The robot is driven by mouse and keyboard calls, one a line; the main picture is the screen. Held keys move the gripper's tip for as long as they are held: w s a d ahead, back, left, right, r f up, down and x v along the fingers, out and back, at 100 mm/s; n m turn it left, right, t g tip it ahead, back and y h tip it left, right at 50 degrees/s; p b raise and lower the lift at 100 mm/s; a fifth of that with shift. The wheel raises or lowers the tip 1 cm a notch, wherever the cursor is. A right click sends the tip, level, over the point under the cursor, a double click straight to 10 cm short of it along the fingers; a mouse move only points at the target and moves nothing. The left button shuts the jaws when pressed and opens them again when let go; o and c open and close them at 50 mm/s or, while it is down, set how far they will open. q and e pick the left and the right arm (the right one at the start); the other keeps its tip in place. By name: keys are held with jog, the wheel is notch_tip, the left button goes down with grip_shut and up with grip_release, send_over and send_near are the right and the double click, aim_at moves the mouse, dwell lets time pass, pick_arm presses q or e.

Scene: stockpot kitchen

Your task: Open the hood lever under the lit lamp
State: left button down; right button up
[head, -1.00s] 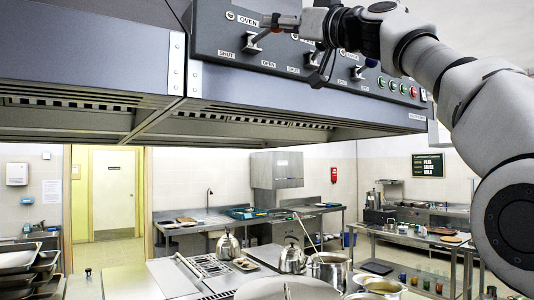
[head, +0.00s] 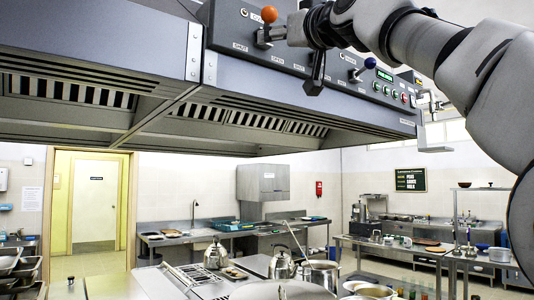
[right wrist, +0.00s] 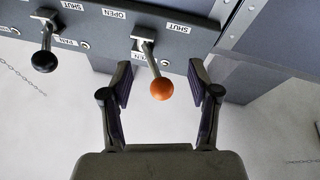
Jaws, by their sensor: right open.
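The hood's control panel (head: 340,75) has a row of levers marked SHUT and OPEN. A lever with an orange knob (head: 269,14) is near its left end. My right gripper (head: 290,27) is at this lever, open. In the right wrist view the orange knob (right wrist: 162,88) lies between the spread fingers, which appear apart from it. A black-knobbed lever (right wrist: 44,60) is to its left there. A blue-knobbed lever (head: 370,63) is further right in the head view. Small round lamps (right wrist: 83,45) sit by the levers; I cannot tell which is lit. My left gripper is out of view.
The hood's vented underside (head: 250,118) spans the upper view. A green-lit display (head: 384,76) and several buttons are at the panel's right. Below, a cooking range bears kettles (head: 216,253) and a pot (head: 320,274). Steel counters stand behind.

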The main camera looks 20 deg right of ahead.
jog(key=w+d+f+m+g+h, duration=0.1)
jog(key=w+f, duration=0.6)
jog(key=f, duration=0.4)
jog(key=w+d+f+m+g+h, duration=0.1)
jog(key=w+d+f+g, duration=0.1)
jog(key=w+f, duration=0.5)
jog(key=w+d+f+m+g+h, duration=0.1)
jog(key=w+f, duration=0.6)
jog(key=f, duration=1)
jog(key=shift+d+g+h, duration=0.2)
jog(key=shift+g+h, duration=0.1)
jog(key=shift+g, duration=0.2)
